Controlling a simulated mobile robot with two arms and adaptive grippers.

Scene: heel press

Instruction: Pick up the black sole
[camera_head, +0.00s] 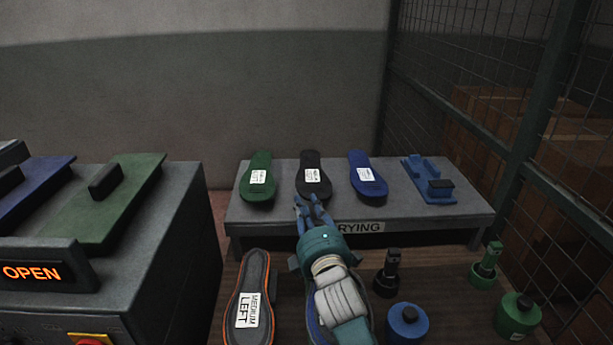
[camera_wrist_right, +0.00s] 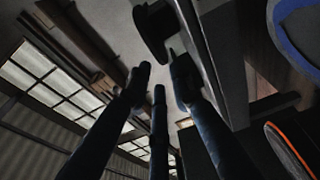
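The black sole (camera_head: 312,170) lies on the grey drying shelf (camera_head: 445,219), between a green sole and a blue sole, with a white label on it. Its near end points toward the shelf's front edge. My right gripper (camera_head: 311,207) is just in front of that end, with its blue fingers spread and nothing held. In the right wrist view, the separated fingers (camera_wrist_right: 160,88) reach toward a dark end, likely the black sole (camera_wrist_right: 153,30), jutting from the shelf. Whether a finger touches it I cannot tell. My left gripper is not in view.
The green sole (camera_head: 260,170) and blue sole (camera_head: 367,170) lie close on either side. A blue fixture (camera_head: 428,180) sits at the shelf's right. A machine reading OPEN (camera_head: 35,272) is at left.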

